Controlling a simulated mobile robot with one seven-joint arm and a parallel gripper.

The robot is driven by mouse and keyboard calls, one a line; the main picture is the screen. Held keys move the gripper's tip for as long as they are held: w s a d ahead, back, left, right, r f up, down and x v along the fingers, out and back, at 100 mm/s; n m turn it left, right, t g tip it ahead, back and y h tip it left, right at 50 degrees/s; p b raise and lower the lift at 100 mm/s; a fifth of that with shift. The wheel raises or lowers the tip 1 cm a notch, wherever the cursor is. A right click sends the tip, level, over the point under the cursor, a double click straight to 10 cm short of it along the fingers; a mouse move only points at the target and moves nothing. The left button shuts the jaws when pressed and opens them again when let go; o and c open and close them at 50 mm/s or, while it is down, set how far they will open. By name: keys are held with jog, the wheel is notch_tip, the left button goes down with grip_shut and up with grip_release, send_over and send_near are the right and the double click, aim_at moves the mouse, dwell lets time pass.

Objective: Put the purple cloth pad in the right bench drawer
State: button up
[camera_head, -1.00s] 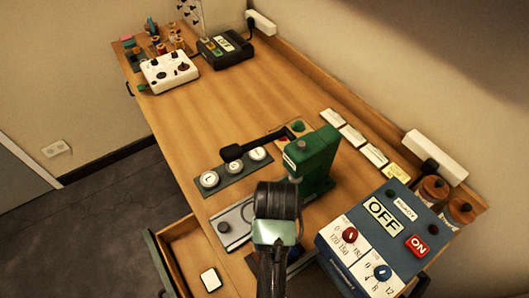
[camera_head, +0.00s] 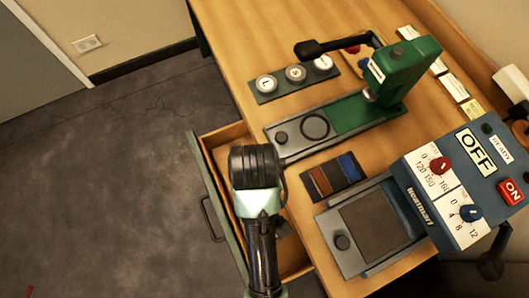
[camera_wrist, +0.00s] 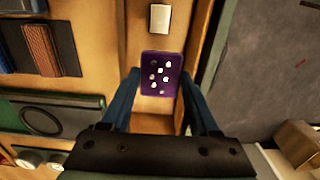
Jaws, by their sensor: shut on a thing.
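The purple cloth pad (camera_wrist: 161,65), dotted with white spots, is held between the two blue fingers of my gripper (camera_wrist: 160,76) in the wrist view. The open bench drawer (camera_head: 219,205) has wooden inner walls and a green front with a dark handle. In the head view my gripper (camera_head: 256,165) is over the drawer and hides much of its inside; the pad is hidden there. In the wrist view the pad appears above the drawer's wooden interior (camera_wrist: 150,123). I cannot tell its exact height over the drawer floor.
A small white block (camera_wrist: 160,17) lies in the drawer. A green press (camera_head: 400,70), a rack of swatches (camera_head: 333,178) and a blue heat-press control box (camera_head: 460,185) stand on the bench (camera_head: 235,40). Open floor (camera_head: 100,190) lies left of the drawer.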

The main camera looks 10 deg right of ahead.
notch_tip(320, 180, down, 15)
jog(key=shift+f+b, duration=0.1)
jog(key=shift+b, duration=0.2)
jog(key=shift+f, duration=0.1)
jog(key=o, duration=1.3)
jog(key=shift+o, duration=0.2)
